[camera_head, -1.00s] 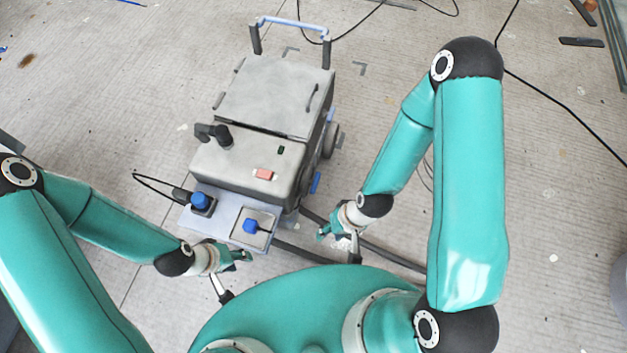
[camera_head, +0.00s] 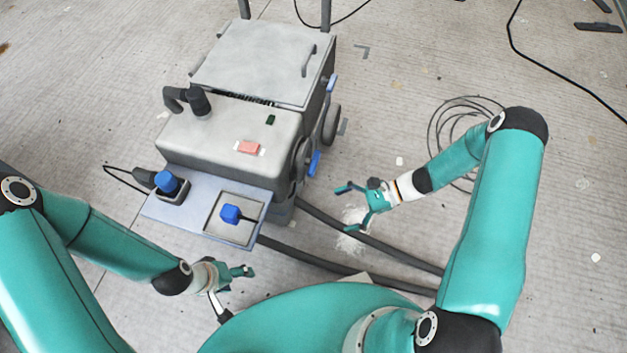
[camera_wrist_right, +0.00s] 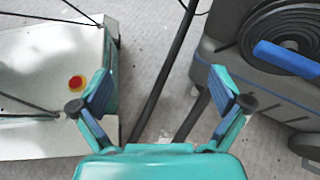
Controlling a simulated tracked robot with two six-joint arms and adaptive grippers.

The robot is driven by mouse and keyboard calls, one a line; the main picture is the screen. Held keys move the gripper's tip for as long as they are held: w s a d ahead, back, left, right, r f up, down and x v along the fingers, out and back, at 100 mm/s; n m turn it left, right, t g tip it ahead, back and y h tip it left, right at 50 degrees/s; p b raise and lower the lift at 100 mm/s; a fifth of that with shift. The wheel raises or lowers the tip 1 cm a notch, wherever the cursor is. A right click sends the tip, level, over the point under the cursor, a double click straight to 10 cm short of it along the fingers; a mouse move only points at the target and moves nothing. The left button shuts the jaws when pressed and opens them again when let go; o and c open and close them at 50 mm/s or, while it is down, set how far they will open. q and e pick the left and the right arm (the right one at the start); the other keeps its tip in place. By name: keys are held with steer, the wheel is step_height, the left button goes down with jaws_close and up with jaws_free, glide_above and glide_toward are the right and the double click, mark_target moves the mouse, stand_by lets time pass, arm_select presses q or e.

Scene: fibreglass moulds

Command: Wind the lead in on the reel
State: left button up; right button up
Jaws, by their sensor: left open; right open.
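The reel (camera_head: 301,158) is on the right side of the grey machine (camera_head: 222,138), with a blue handle (camera_head: 314,163). The right wrist view shows dark coils on the reel (camera_wrist_right: 283,35) and a blue bar (camera_wrist_right: 288,58) across them at upper right. Loose grey loops, perhaps the lead (camera_head: 437,122), lie on the floor, partly behind my right arm. My right gripper (camera_head: 352,205) is open and empty, to the right of the machine and apart from the reel. It also shows in the wrist view (camera_wrist_right: 163,88). My left gripper (camera_head: 240,278) is open and empty, in front of the machine's shelf.
The front shelf (camera_head: 200,212) carries a blue-topped plug (camera_head: 166,182) and a blue knob (camera_head: 231,214) on a square plate. Two dark hoses (camera_head: 345,238) run along the floor below my right gripper. A black cable (camera_head: 540,68) lies at upper right.

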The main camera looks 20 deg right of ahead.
steer(key=w+d+f+m+t+y+b, duration=0.2)
steer(key=w+d+f+m+t+b, duration=0.2)
steer(key=w+d+t+b, duration=0.15)
steer(key=m+t+b, duration=0.2)
steer(key=t, duration=0.1)
glide_toward(314, 163)
steer(key=b+x, duration=0.1)
steer(key=x, duration=0.2)
steer(key=f+b+x, duration=0.1)
steer(key=x, duration=0.3)
steer(key=b+x, duration=0.1)
steer(key=x, duration=0.2)
steer(key=shift+w+f, duration=0.15)
steer(key=shift+w, duration=0.2)
arm_select(q)
step_height(314, 163, down, 14)
steer(key=shift+r, duration=0.15)
arm_select(e)
steer(key=shift+d, duration=0.1)
steer(key=c, duration=1.3)
steer(key=shift+d, duration=0.1)
